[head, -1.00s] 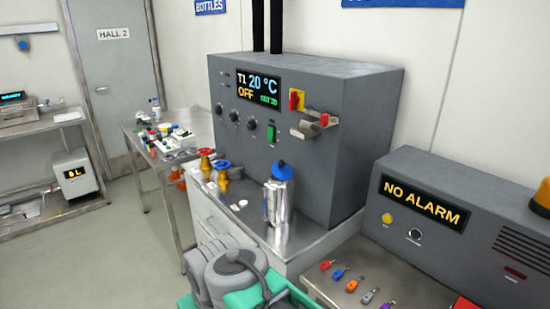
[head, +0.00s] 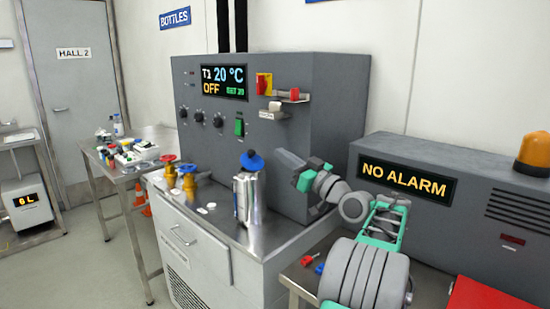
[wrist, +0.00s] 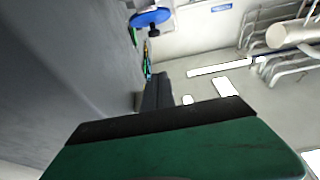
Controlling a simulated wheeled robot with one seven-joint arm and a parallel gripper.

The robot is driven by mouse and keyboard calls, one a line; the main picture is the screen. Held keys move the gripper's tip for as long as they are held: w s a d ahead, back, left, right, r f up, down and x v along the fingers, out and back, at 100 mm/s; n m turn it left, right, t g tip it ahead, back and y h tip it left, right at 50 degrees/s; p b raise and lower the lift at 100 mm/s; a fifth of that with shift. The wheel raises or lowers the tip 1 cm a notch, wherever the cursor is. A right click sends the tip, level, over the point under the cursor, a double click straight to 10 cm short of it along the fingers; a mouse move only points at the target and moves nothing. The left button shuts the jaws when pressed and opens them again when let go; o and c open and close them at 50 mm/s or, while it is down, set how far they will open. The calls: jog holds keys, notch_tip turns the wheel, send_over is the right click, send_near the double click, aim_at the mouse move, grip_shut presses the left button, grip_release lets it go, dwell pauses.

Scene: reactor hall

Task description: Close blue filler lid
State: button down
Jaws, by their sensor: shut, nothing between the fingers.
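The blue filler lid (head: 252,160) sits at the top of a shiny metal vessel (head: 249,198) on the steel bench. It looks tilted, but I cannot tell how far open it is. My gripper (head: 283,157) is to the right of the lid, pointing left, with its fingers shut and empty. It appears apart from the lid, at about the same height. In the wrist view, a blue disc with a dark knob (wrist: 150,17), apparently the lid, shows at the top, beyond the closed dark fingers (wrist: 157,90).
A grey control cabinet (head: 270,115) reading 20 °C and OFF stands behind the vessel. Two valves with red and blue handwheels (head: 180,175) stand to the left. A grey NO ALARM box (head: 460,190) is at the right. Bench space in front of the vessel is clear.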

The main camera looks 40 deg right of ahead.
notch_tip(320, 180, up, 2)
jog(key=r+p, duration=0.1)
send_over(259, 168)
jog(key=s, duration=0.3)
jog(key=w+f, duration=0.2)
jog(key=f, duration=0.1)
jog(key=shift+w+d+f+p, duration=0.1)
jog(key=shift+w+f+p, duration=0.15)
jog(key=shift+p, duration=0.15)
jog(key=shift+w+f, duration=0.15)
jog(key=shift+f, duration=0.15)
jog(key=shift+w, duration=0.1)
